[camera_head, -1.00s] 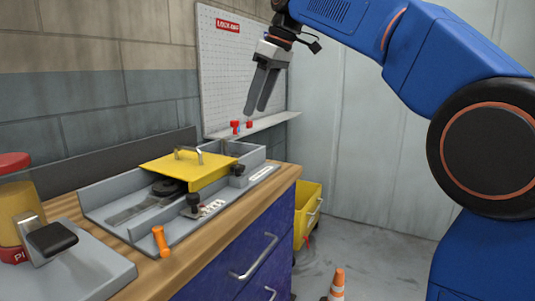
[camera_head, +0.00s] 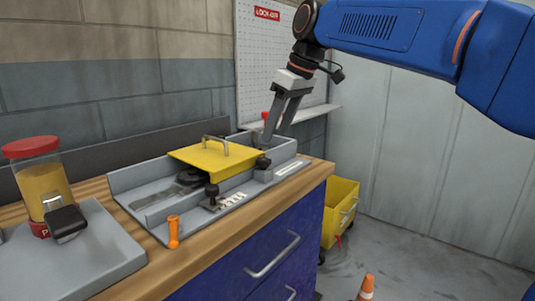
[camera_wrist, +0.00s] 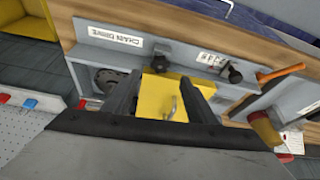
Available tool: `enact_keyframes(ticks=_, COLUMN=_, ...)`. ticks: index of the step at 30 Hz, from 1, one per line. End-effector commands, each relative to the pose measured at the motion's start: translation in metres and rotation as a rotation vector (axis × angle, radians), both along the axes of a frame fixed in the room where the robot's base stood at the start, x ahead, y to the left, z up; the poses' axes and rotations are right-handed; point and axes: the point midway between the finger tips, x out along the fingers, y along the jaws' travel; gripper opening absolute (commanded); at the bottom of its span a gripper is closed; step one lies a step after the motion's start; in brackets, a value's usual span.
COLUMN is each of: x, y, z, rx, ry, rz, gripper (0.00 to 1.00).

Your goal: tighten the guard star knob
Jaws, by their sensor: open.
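The yellow guard (camera_head: 215,157), with a metal handle on top, covers part of a grey machine on the workbench. A black knob (camera_head: 263,163) stands by its right front corner, and shows in the wrist view (camera_wrist: 160,63). A second black knob (camera_head: 212,192) stands in front of the guard, near a small scale plate; it also shows in the wrist view (camera_wrist: 235,72). I cannot read which one is the guard star knob. My gripper (camera_head: 275,140) is open and empty, pointing down above the machine's right rear end, apart from both knobs. The guard (camera_wrist: 170,97) shows between its fingers.
An orange-handled tool (camera_head: 173,232) stands by the machine's front edge. A jar with a red lid (camera_head: 38,185) and a grey device (camera_head: 90,255) are at the left. A pegboard (camera_head: 285,60) and shelf are behind. A yellow bin (camera_head: 340,210) stands right of the bench.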

Motion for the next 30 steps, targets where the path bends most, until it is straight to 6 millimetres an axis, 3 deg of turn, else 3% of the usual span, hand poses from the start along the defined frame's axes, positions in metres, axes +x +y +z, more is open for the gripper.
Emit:
enact_keyframes(ticks=9, x=0.01, y=0.018, z=-0.051, rx=-0.001, ry=0.001, rz=0.001, gripper=0.52)
enact_keyframes(ticks=15, x=0.016, y=0.025, z=-0.07, rx=0.0, ry=0.0, rz=0.0, gripper=0.52)
enact_keyframes(ticks=28, x=0.017, y=0.027, z=-0.078, rx=0.0, ry=0.0, rz=0.0, gripper=0.52)
enact_keyframes(ticks=30, x=0.017, y=0.027, z=-0.078, rx=0.0, ry=0.0, rz=0.0, gripper=0.35)
